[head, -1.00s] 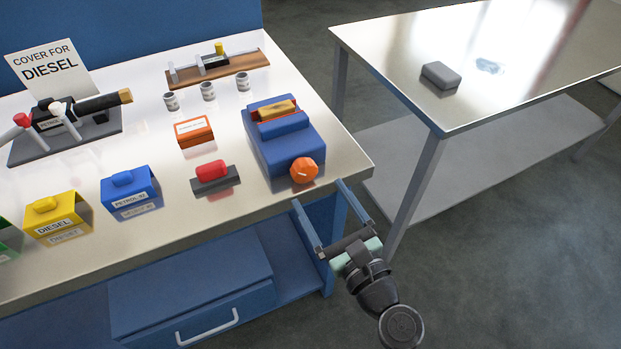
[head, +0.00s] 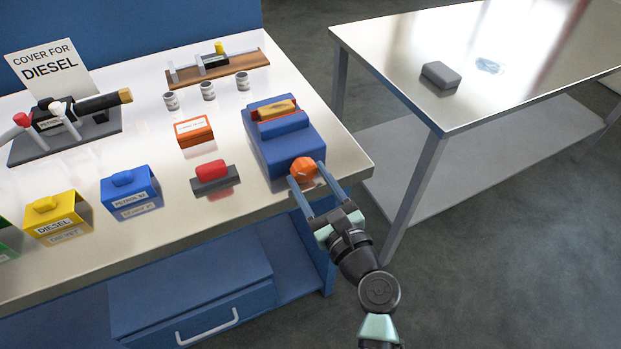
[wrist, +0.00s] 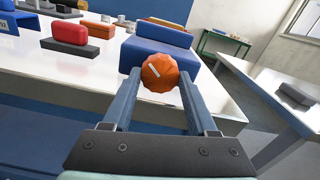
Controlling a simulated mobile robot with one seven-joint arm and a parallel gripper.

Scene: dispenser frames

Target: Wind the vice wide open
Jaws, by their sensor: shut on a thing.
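The blue vice (head: 282,138) stands at the right end of the metal bench, with a yellowish block (head: 277,110) at its jaws. Its orange knob (head: 303,169) faces the bench's front edge and carries a pale mark line. My gripper (head: 306,174) is shut on the orange knob, with one finger at each side. The wrist view shows the knob (wrist: 160,73) between the two fingertips, its mark line slanting, and the vice body (wrist: 158,55) behind it. How wide the vice's jaws stand is hard to tell, as the block covers the gap.
Left of the vice are a red-topped grey block (head: 213,175) and an orange labelled box (head: 194,131). Blue (head: 130,190) and yellow (head: 56,213) covers stand further left. A second table (head: 400,60) with a grey block (head: 439,76) stands right, across a gap.

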